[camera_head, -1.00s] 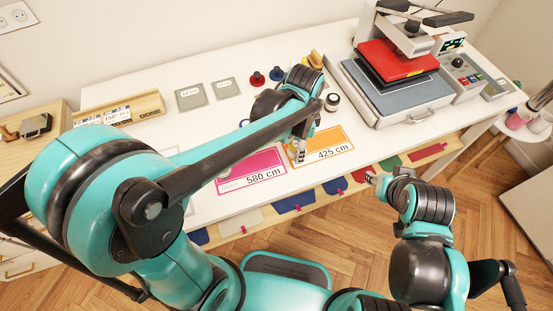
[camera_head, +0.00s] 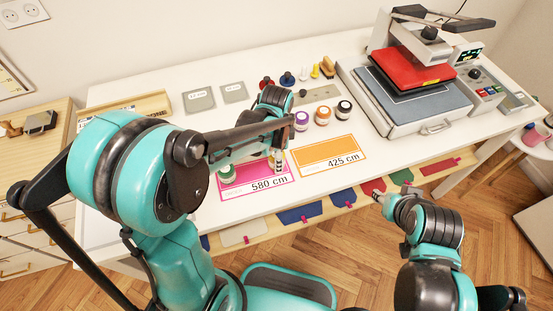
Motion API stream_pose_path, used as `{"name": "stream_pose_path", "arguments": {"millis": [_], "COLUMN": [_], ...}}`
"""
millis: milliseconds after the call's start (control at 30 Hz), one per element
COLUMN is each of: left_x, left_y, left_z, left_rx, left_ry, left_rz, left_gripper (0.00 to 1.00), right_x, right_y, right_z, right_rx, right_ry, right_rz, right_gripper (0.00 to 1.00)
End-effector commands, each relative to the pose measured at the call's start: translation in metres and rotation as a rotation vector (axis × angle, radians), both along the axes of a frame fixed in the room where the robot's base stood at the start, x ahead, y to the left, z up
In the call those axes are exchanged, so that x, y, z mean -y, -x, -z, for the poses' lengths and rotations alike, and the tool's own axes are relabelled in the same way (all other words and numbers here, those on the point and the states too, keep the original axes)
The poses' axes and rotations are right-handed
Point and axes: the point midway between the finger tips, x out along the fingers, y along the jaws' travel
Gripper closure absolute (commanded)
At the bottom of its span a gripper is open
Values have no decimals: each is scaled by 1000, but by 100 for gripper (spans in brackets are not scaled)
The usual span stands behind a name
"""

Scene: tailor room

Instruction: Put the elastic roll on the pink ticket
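The pink ticket (camera_head: 283,189), marked 580 cm, lies on the white table. A white roll with a green centre (camera_head: 227,174) sits on its left part. Other rolls stand behind the orange ticket: one with a purple centre (camera_head: 301,121), one with an orange centre (camera_head: 322,117) and one with a dark centre (camera_head: 344,108). I cannot tell which is the elastic roll. My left gripper (camera_head: 279,164) points down over the upper right of the pink ticket; its fingers are too small to judge. My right gripper (camera_head: 378,193) hangs in front of the table edge, its fingers unclear.
The orange ticket (camera_head: 329,155), marked 425 cm, lies right of the pink one. A heat press with a red top (camera_head: 409,64) stands at the back right. Spools, grey plates (camera_head: 199,100) and a wooden box line the back. Coloured fabric pieces hang along the front edge.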

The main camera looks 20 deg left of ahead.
Motion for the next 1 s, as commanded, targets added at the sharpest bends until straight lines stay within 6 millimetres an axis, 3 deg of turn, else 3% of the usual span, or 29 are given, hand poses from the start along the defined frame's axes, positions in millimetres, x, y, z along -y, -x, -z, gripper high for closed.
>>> {"name": "stream_pose_path", "arguments": {"millis": [200, 233, 300, 667, 767, 1000], "left_x": [0, 0, 0, 0, 0, 0], "left_y": [0, 0, 0, 0, 0, 1], "left_z": [4, 3, 2, -2, -14, -68], "left_rx": [0, 0, 0, 0, 0, 0], "left_ry": [0, 0, 0, 0, 0, 0], "left_rz": [0, 0, 0, 0, 0, 0], "left_gripper": [84, 52, 37, 37, 37, 37], "right_x": [0, 0, 0, 0, 0, 0], "right_y": [0, 0, 0, 0, 0, 0], "right_z": [3, 3, 2, -2, -7, -28], "right_rx": [0, 0, 0, 0, 0, 0], "right_ry": [0, 0, 0, 0, 0, 0], "right_rz": [0, 0, 0, 0, 0, 0], "right_gripper": [60, 60, 60, 60, 60, 60]}}
